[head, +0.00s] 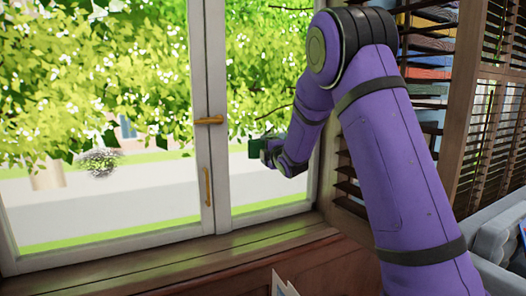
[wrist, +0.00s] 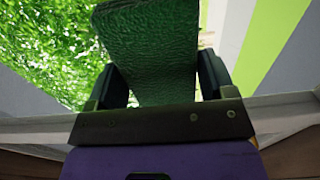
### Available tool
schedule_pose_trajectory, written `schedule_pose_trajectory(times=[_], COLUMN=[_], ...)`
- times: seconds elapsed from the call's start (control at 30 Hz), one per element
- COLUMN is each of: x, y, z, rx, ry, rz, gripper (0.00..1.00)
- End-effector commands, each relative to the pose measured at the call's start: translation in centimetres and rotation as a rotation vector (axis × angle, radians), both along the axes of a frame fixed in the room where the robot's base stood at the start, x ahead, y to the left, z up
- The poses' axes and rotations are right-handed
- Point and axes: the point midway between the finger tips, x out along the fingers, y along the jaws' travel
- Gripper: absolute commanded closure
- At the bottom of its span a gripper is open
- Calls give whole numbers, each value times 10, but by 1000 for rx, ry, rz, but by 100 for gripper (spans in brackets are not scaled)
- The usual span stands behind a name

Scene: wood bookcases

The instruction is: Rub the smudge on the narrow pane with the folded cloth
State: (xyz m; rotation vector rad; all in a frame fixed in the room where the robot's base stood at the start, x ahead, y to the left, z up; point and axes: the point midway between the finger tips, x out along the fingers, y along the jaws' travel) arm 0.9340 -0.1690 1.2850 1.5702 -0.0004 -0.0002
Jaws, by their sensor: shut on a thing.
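The folded cloth is dark green and textured; it fills the space between my fingers in the wrist view (wrist: 150,50) and shows as a small dark patch in the head view (head: 255,148). My gripper (head: 267,151) is shut on it, in front of the narrow pane (head: 275,190) right of the window's middle post. I cannot tell whether the cloth touches the glass. A grey, scribbled smudge (head: 100,162) shows on the wide left pane. No smudge is visible on the narrow pane, part of which my arm and the cloth hide.
Brass handles (head: 209,120) stand out from the middle post (head: 203,60), left of my gripper. The wooden sill (head: 150,262) below is clear.

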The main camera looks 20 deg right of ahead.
Motion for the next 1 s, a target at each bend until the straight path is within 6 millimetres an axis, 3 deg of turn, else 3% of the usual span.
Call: schedule_pose_trajectory(times=[1.0], x=[2], y=[-61], z=[0], rx=[1], ry=[0], rz=[0], gripper=[43])
